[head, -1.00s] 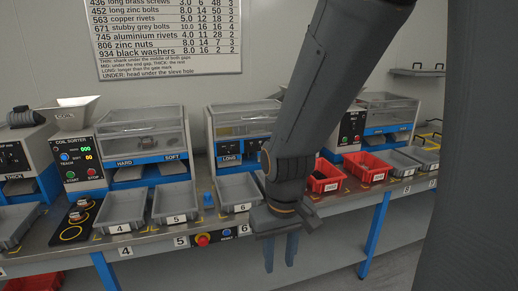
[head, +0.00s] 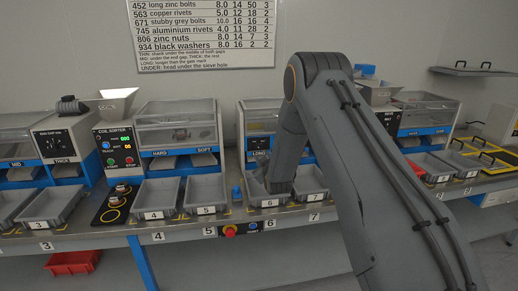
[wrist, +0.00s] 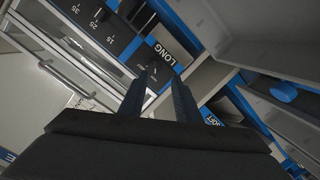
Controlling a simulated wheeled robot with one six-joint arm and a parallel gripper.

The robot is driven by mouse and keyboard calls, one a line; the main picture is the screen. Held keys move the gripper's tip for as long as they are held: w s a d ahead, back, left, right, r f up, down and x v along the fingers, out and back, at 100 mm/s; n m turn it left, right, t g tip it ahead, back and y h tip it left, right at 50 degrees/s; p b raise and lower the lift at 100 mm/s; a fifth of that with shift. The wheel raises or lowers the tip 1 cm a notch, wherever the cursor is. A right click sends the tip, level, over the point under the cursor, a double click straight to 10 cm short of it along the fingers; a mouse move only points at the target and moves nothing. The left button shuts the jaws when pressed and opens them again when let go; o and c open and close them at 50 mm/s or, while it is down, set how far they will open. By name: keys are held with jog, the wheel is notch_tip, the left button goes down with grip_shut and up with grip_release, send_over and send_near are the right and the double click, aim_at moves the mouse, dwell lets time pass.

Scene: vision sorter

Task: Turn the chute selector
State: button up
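No part is clearly labelled as the chute selector, and I cannot tell which control it is. The sorter marked LONG (head: 259,154) stands behind the trays, with its front partly hidden by my arm. The wrist view shows its LONG label (wrist: 172,48) and a black panel (wrist: 105,27) with a number scale. A small blue knob (head: 236,193) stands on the counter between trays 5 and 6; a round blue part (wrist: 284,92) shows in the wrist view. My gripper (wrist: 164,78) is open and empty, fingers apart, pointing toward the LONG front. In the head view it hangs over tray 6.
Grey trays 4 (head: 155,197), 5 (head: 206,192) and 6 (head: 267,202) line the counter. A red button (head: 229,231) sits on the front edge. A red bin (head: 72,262) is on the floor.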

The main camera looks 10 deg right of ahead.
aim_at(259, 148)
jog(key=shift+n+t, duration=0.4)
jog(key=shift+t, duration=0.5)
jog(key=shift+w+f+p, duration=0.1)
jog(key=shift+w+p, duration=0.5)
jog(key=shift+w, duration=4.15)
grip_shut()
